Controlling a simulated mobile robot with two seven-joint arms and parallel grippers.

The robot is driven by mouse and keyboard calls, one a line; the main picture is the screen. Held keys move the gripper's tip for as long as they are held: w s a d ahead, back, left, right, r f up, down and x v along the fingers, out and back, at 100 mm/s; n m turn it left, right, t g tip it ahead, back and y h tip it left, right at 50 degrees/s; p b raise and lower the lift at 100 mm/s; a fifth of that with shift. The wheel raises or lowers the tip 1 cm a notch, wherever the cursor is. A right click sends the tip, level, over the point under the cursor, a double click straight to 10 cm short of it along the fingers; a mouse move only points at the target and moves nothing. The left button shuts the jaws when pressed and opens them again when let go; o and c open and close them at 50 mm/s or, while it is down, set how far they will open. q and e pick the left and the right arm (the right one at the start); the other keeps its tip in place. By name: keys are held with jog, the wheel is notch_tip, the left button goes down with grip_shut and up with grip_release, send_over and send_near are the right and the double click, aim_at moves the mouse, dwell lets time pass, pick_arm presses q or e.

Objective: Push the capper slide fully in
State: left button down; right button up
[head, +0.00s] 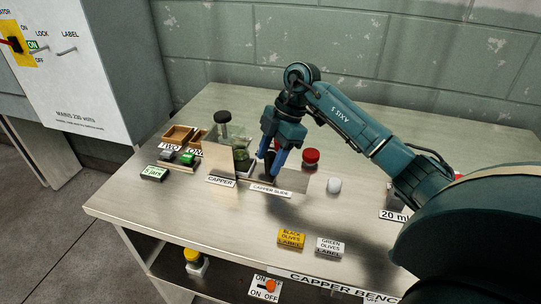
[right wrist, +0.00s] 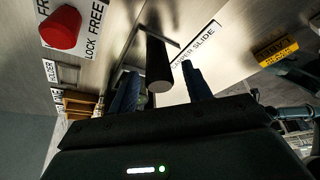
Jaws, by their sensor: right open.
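The capper (head: 218,160) stands at the back left of the bench, with its name label in front. The "CAPPER SLIDE" label (head: 270,190) lies right of it and also shows in the right wrist view (right wrist: 196,46). A dark cylindrical knob (right wrist: 158,62), apparently the slide's handle, shows between my finger tips in the right wrist view. My right gripper (head: 271,160) is open, pointing down just behind the slide label, its fingers on either side of the knob. I cannot tell whether they touch it. The gripper hides most of the slide in the head view. My left gripper is not in view.
A red knob (head: 311,156) and a white rounded knob (head: 334,185) stand right of the gripper. A dark-lidded jar (head: 222,118) is behind the capper. Small wooden boxes (head: 178,135) lie left. Yellow (head: 291,238) and white (head: 329,246) label blocks lie in front.

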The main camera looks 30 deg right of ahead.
aim_at(256, 170)
grip_shut()
jog(key=shift+w+a+r+p, duration=0.1)
jog(key=shift+w+a+p, duration=0.8)
jog(key=shift+w+a, duration=0.45)
